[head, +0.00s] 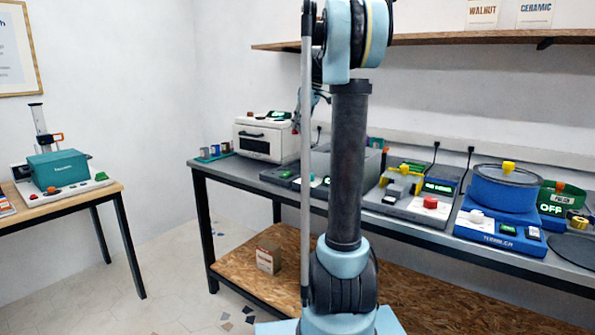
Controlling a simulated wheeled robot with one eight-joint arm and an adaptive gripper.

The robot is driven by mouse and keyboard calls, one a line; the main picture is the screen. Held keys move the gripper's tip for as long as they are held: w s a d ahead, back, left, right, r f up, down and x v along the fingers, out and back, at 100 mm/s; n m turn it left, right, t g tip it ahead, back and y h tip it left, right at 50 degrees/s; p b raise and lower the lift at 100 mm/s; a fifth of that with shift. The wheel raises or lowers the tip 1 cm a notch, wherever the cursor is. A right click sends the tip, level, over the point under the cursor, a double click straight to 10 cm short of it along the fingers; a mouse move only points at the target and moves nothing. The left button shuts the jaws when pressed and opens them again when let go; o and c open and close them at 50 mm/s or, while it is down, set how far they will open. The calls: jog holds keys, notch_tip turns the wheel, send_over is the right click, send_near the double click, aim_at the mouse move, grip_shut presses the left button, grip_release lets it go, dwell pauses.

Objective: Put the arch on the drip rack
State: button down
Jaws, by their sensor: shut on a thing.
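My arm stands in the middle of the head view and covers part of the bench. A small light-blue and dark part of my arm's far end shows behind it, near the white oven. I cannot make out my gripper's fingers or anything between them; they are hidden behind my arm or too small to tell. I cannot pick out the arch with certainty. I cannot identify the drip rack with certainty either.
The long grey bench (228,170) carries a white oven (262,139), a grey machine with a red button (430,203) and a blue tumbler (505,190). A side table (75,196) holds a teal box (58,168). A carton (268,257) stands on the lower shelf. Floor between the tables is clear.

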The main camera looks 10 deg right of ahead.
send_over(296, 166)
jog(key=s+d, duration=0.2)
jog(key=f, duration=1.3)
jog(key=shift+w+a+f, duration=0.2)
jog(key=shift+f, duration=0.15)
jog(key=c, duration=1.3)
grip_release()
jog(key=v, duration=1.2)
jog(key=shift+a, duration=0.1)
